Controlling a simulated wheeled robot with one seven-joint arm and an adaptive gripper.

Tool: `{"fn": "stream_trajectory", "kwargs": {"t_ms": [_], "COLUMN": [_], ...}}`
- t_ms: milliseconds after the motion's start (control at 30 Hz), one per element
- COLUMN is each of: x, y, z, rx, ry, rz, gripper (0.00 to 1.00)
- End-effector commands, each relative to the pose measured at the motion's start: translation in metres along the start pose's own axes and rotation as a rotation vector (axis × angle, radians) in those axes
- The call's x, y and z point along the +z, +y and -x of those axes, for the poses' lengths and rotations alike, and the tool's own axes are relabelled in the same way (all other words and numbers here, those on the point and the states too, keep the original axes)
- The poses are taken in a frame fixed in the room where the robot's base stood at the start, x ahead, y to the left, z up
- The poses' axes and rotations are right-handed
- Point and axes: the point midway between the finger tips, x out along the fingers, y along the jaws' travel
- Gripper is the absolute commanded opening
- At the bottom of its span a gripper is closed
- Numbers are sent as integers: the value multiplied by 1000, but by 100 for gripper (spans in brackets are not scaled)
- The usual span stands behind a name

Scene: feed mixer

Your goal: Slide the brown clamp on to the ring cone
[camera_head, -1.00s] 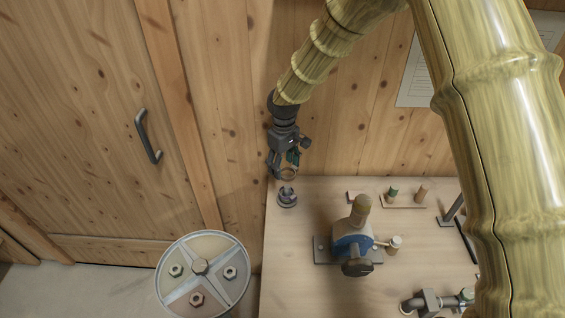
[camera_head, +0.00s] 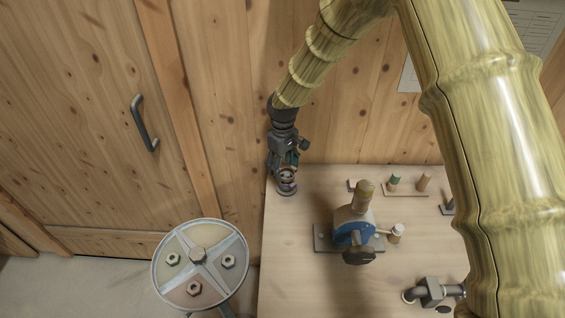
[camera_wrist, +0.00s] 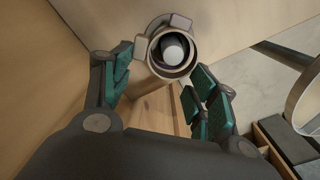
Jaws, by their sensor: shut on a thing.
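The brown clamp (camera_wrist: 150,50) is a brownish ring with end tabs, seen beyond my fingers in the wrist view. The pale tip of the ring cone (camera_wrist: 173,48) shows inside the clamp's opening. In the head view the grey ring cone (camera_head: 287,188) stands at the table's back left corner, directly below my gripper (camera_head: 284,167). My gripper is shut on the clamp, and its teal finger pads (camera_wrist: 165,85) also show in the wrist view. The clamp is small and partly hidden in the head view. I cannot tell how far down the cone it sits.
A blue and grey cranked device (camera_head: 353,235) stands on the table (camera_head: 300,275) right of the cone. Several small pegs (camera_head: 408,182) and a pipe fitting (camera_head: 432,292) are farther right. A round plate with nuts (camera_head: 200,262) is left of the table. The wooden wall is close behind.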

Motion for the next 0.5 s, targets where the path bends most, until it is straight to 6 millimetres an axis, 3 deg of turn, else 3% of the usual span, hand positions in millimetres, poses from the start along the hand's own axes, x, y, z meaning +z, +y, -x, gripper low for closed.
{"fn": "stream_trajectory", "kwargs": {"t_ms": [467,500], "x": [0,0], "y": [0,0], "z": [-7,-7], "rx": [0,0], "ry": [0,0], "rz": [0,0], "gripper": [43,66]}}
